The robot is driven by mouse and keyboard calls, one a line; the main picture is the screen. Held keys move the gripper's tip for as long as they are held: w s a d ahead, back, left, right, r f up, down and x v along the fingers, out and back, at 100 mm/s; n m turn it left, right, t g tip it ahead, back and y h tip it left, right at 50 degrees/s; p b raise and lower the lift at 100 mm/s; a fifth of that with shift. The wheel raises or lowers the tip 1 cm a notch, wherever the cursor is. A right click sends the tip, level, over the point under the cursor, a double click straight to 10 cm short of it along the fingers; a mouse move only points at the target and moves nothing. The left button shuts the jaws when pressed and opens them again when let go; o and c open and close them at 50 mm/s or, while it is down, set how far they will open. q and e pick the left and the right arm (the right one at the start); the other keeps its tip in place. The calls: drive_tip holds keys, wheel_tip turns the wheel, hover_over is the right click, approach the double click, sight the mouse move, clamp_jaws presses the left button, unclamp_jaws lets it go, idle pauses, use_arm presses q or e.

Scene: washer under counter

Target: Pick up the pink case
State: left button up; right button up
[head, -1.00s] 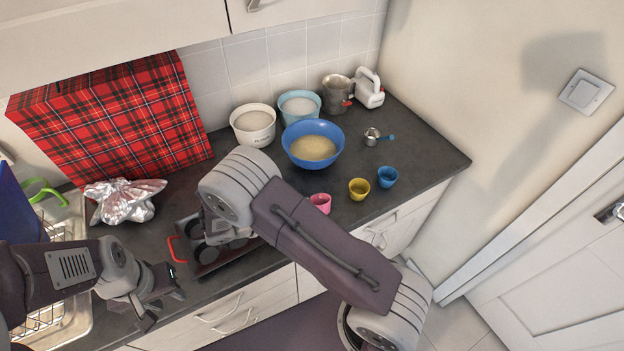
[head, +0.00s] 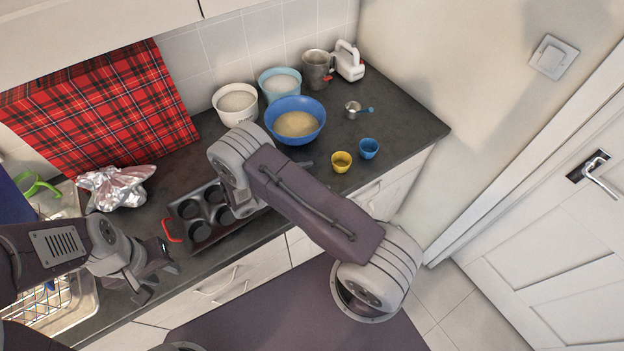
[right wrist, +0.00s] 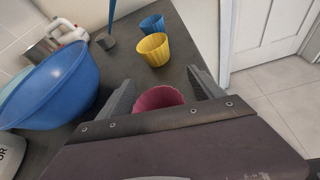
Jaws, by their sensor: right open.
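The pink case (right wrist: 160,97) shows in the right wrist view as a round pink cup. It sits between the two spread fingers of my right gripper (right wrist: 162,88), partly covered by the gripper body. I cannot tell whether the fingers touch it. In the head view my right arm hides the pink case and most of the right gripper; a dark finger (head: 306,163) shows past the arm. My left gripper (head: 158,277) is at the lower left of the head view, empty, with its fingers apart, near the counter's front edge.
A yellow cup (head: 341,162) and a blue cup (head: 369,148) stand to the right. A blue bowl (head: 295,122) of batter is behind. A muffin tin (head: 187,209) with red handles lies left of my right arm. Crumpled foil (head: 117,188) lies further left.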

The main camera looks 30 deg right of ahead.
drive_tip(key=c, duration=1.3)
drive_tip(key=r, duration=0.3)
drive_tip(key=r+b, duration=0.1)
drive_tip(key=shift+s+a+r, duration=0.2)
drive_tip(key=shift+s, duration=0.1)
drive_tip(key=shift+c, duration=0.3)
drive_tip(key=s+a+r, duration=0.2)
drive_tip(key=s+r, duration=0.4)
drive_tip(key=s, duration=0.4)
drive_tip(key=shift+s+a+r+b, duration=0.25)
drive_tip(key=shift+s+r+b, duration=0.05)
drive_tip(key=shift+s+b, duration=0.15)
